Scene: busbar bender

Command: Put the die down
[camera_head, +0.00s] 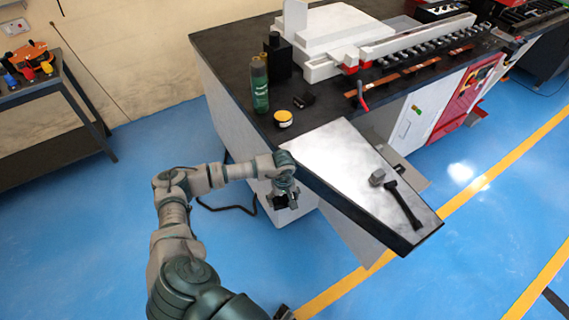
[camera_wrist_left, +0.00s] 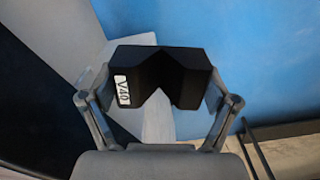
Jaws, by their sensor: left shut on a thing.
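The die is a black block with a V-shaped notch and a white V40 label (camera_wrist_left: 122,90). In the left wrist view the die (camera_wrist_left: 190,72) sits between both fingers of my left gripper (camera_wrist_left: 160,95), which is shut on its two ends. In the head view my left gripper (camera_head: 284,198) hangs beside the near left edge of the black bench top (camera_head: 222,50), over the side of the bench, apart from the top surface. The die is small and dark there. A small dark part at the bottom edge (camera_head: 283,312) may be my right gripper; its state is unclear.
A grey metal plate (camera_head: 335,160) on the bench's near end holds a hammer (camera_head: 404,204) and a small grey block (camera_head: 377,177). A green can (camera_head: 260,88), a yellow-topped round tin (camera_head: 283,119) and a small black item (camera_head: 304,99) stand behind. The plate's left part is clear.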

